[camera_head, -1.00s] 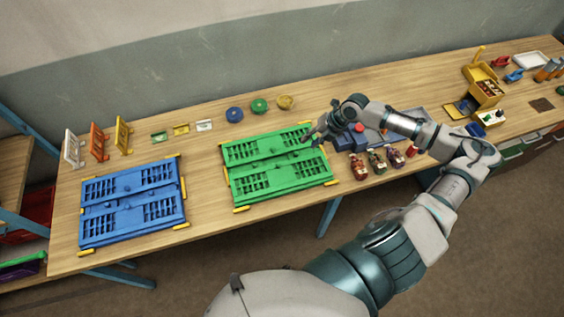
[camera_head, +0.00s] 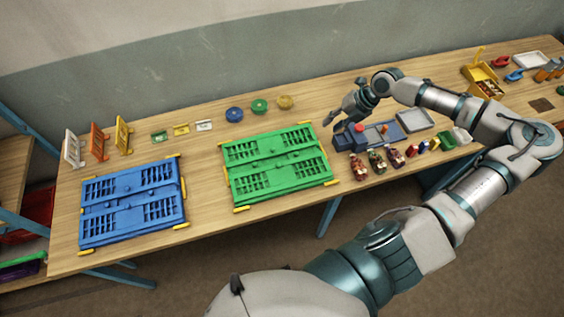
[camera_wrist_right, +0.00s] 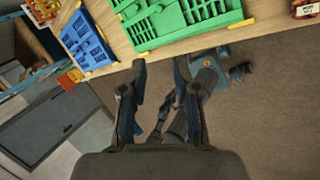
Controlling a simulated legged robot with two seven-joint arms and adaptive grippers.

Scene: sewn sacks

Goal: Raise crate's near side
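A green folded crate (camera_head: 278,166) lies flat on the table in the middle of the head view, with yellow corner pieces. A blue folded crate (camera_head: 132,203) lies flat to its left. My right gripper (camera_head: 340,122) is in the air to the right of the green crate, apart from it. In the right wrist view the two fingers of the gripper (camera_wrist_right: 160,78) stand apart with nothing between them. That view also shows the green crate (camera_wrist_right: 175,18) and the blue crate (camera_wrist_right: 86,42) beyond the fingertips. My left gripper is in neither view.
Colored rings (camera_head: 259,106) and upright frames (camera_head: 98,138) stand behind the crates. Bare table lies between the two crates.

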